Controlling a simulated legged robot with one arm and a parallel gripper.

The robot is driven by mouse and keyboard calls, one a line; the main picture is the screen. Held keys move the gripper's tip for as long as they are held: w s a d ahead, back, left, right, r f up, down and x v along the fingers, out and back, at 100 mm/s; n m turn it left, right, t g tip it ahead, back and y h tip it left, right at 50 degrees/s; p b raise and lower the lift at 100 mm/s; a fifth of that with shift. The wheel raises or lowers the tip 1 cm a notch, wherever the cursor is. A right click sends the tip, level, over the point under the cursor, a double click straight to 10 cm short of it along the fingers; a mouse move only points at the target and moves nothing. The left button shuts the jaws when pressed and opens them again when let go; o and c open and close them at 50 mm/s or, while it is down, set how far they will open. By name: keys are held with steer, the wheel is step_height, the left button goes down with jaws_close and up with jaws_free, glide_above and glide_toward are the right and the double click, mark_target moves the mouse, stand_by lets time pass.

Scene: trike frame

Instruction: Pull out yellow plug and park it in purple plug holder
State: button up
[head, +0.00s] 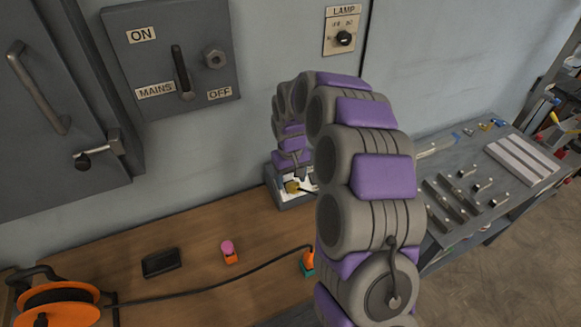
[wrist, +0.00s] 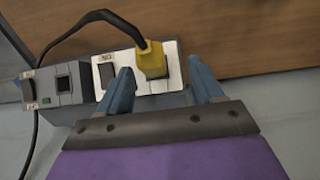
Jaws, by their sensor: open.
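The yellow plug (wrist: 152,60) sits in a white socket plate on a grey power box, with a black cable leaving its top in the wrist view. In the head view, the yellow plug (head: 292,187) shows at the foot of the arm, partly hidden. My gripper (wrist: 161,65) is open, its two blue fingers on either side of the plug; a gap shows on each side, wider on the right. In the head view, the gripper is too small and covered to make out. A small pink-topped piece (head: 228,246) with an orange base stands on the bench; I cannot tell whether it is the purple holder.
A black cable runs across the wooden bench (head: 200,215) from an orange reel (head: 60,303) to an orange plug in a teal base (head: 308,263). A dark tray (head: 161,263) lies on the bench. The mains box (head: 175,60) hangs behind. My arm hides the bench's right part.

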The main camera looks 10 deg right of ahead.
mark_target(294, 183)
steer(key=f, duration=0.1)
steer(key=d+f, duration=0.1)
steer(key=f, duration=0.1)
steer(key=f+b, duration=0.1)
steer(key=shift+d+f, duration=0.15)
steer(key=shift+d, duration=0.2)
steer(key=shift+d+f, duration=0.1)
steer(key=shift+f, duration=0.45)
steer(key=shift+a+f, duration=0.15)
steer(key=shift+a, duration=0.6)
steer(key=shift+d, duration=0.6)
steer(key=c, duration=0.8)
steer(key=shift+a, duration=0.3)
steer(key=shift+c, duration=1.3)
